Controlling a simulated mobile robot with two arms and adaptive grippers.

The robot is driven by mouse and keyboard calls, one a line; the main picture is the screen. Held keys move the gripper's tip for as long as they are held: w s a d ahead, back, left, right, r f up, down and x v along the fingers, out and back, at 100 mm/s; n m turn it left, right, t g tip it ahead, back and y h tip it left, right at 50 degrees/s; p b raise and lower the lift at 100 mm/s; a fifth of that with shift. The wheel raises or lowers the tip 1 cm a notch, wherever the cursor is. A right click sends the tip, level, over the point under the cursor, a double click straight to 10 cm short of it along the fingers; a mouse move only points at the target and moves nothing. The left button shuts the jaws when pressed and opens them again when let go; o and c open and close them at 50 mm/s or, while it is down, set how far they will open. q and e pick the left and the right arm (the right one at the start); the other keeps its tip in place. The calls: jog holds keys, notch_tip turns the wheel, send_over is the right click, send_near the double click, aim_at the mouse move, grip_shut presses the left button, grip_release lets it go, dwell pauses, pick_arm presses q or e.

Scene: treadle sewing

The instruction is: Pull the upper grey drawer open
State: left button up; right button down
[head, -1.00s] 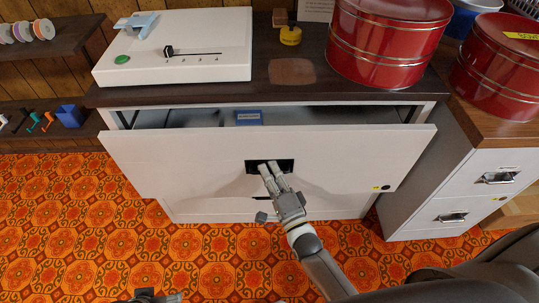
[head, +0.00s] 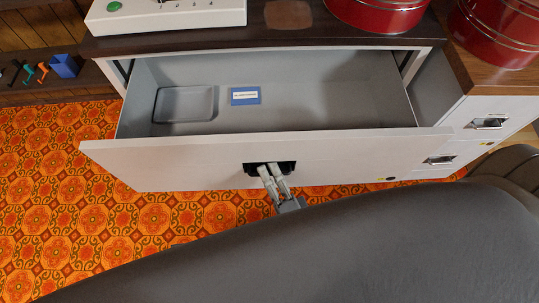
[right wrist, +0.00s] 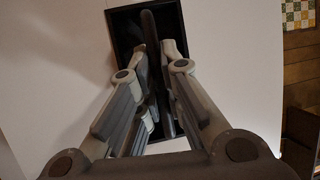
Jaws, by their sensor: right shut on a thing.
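The upper grey drawer (head: 165,165) stands well out of its cabinet in the head view, with its pale front towards me. Its grey inside shows a shallow grey tray (head: 185,118) at the left and a blue card with a white label (head: 245,96). My right gripper (head: 268,171) is at the dark recessed handle (head: 290,167) in the middle of the front. In the right wrist view, its fingers (right wrist: 158,60) reach into the black recess (right wrist: 123,20) and are shut on the handle bar. My left gripper is not in view.
A dark brown top (head: 310,30) covers the cabinet, with a white device (head: 150,18) and a red tin (head: 375,14) on it. A cabinet with smaller drawers (head: 490,110) stands at the right. Patterned orange floor (head: 60,210) shows at the left.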

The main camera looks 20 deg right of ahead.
jog(key=shift+s+a, duration=0.1)
jog(key=shift+s, duration=0.35)
jog(key=c, duration=1.8)
grip_release()
jog(key=shift+c, duration=0.2)
jog(key=v, duration=1.2)
jog(key=shift+f, duration=0.1)
